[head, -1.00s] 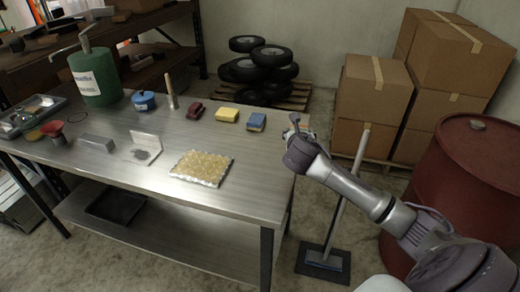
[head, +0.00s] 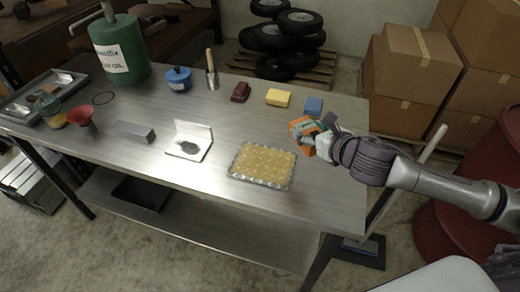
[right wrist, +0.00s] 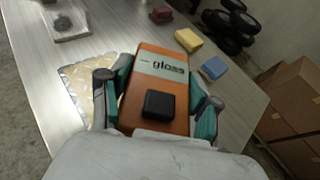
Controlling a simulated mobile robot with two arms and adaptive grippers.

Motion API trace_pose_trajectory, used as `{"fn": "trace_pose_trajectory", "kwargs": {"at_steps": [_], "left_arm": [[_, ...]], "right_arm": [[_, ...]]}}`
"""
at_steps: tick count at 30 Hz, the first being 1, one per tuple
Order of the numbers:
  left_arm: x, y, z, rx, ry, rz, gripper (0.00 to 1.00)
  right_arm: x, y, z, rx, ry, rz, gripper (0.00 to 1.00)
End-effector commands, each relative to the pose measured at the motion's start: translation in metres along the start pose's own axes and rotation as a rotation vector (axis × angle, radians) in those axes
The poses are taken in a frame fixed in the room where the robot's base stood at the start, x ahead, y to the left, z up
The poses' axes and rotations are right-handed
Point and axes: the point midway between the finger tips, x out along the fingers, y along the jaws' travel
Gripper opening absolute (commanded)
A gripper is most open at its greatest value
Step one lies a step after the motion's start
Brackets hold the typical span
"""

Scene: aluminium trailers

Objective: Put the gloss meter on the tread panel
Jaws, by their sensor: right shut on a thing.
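The gloss meter, an orange box with a pale "gloss" label and a black square block, fills the middle of the right wrist view (right wrist: 158,80). In the head view the gloss meter (head: 300,131) is at the right end of the table. My right gripper (head: 312,138) is shut on its sides. The tread panel (head: 262,165), gold with a diamond pattern and silvery edges, lies flat on the table, left of and nearer than the gripper. In the right wrist view the tread panel (right wrist: 78,75) is partly hidden behind the gripper and meter. My left gripper is out of view.
Behind the meter lie a blue block (head: 314,106), a yellow block (head: 278,97) and a dark red block (head: 240,92). A white open case (head: 190,142) and a grey bar (head: 133,131) lie left of the panel. The panel's top is bare.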

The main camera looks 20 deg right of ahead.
Motion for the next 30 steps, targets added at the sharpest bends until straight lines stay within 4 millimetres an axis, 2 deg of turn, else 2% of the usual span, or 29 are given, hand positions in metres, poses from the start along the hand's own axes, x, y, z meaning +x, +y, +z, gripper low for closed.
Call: {"fn": "trace_pose_trajectory", "kwargs": {"at_steps": [5,10,14,18,23,30], "left_arm": [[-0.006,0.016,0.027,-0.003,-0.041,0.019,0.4],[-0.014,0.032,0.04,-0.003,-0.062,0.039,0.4],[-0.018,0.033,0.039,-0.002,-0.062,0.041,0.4],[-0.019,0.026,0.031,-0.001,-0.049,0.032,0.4],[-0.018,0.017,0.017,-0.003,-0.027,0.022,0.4],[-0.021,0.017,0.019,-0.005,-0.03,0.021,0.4]], "right_arm": [[0.011,0.019,-0.005,-0.001,-0.003,0.024,0.17],[0.042,0.048,-0.015,0.002,-0.002,0.024,0.17],[0.067,0.069,-0.024,0.0,-0.001,0.022,0.17],[0.087,0.085,-0.031,-0.003,-0.002,0.018,0.17],[0.097,0.092,-0.036,-0.006,-0.002,0.018,0.17],[0.109,0.092,-0.067,-0.004,0.003,0.017,0.17]]}}
